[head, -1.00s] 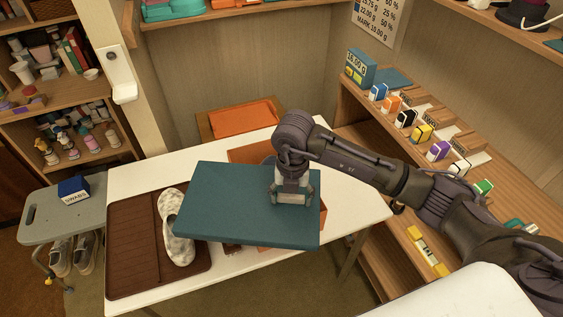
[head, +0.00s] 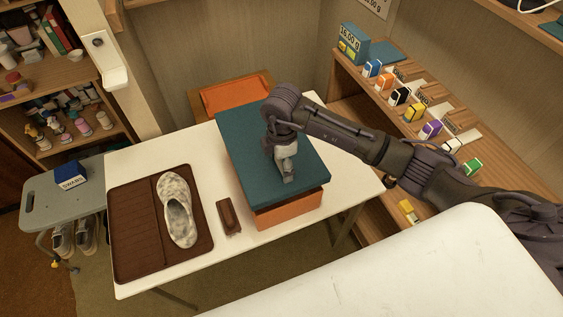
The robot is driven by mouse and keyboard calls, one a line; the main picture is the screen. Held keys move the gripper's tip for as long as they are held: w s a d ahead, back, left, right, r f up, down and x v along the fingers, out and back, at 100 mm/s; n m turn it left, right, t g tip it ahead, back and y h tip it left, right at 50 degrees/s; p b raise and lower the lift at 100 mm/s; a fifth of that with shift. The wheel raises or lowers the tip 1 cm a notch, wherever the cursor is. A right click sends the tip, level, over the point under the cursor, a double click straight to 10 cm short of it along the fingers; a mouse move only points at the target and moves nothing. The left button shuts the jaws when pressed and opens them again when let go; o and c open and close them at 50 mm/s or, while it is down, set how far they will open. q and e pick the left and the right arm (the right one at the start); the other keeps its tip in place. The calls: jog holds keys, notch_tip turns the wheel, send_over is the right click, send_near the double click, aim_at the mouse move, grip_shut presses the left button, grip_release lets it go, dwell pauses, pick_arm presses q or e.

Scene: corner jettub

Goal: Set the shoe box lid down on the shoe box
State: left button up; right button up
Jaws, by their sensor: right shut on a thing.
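The teal shoe box lid (head: 243,140) is over the orange shoe box (head: 290,212) on the white table. Its edges run roughly in line with the box, and the box's orange front and right sides show below it. I cannot tell whether the lid is fully seated. My right gripper (head: 287,178) is on the lid's right half and shut on it; the fingertips are partly hidden by the wrist. My left gripper is not in view.
A mottled shoe (head: 178,210) lies on a brown tray (head: 135,230) at the table's left. A brown brush-like block (head: 228,216) lies between tray and box. A wooden shelf with small coloured boxes (head: 415,112) stands at the right. An orange bin (head: 236,95) is behind the table.

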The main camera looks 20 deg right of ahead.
notch_tip(320, 180, down, 8)
jog(key=b, duration=0.5)
jog(key=shift+r, duration=0.25)
jog(key=shift+f, duration=0.3)
dwell(1.5)
jog(key=o, duration=1.2)
notch_tip(320, 180, up, 12)
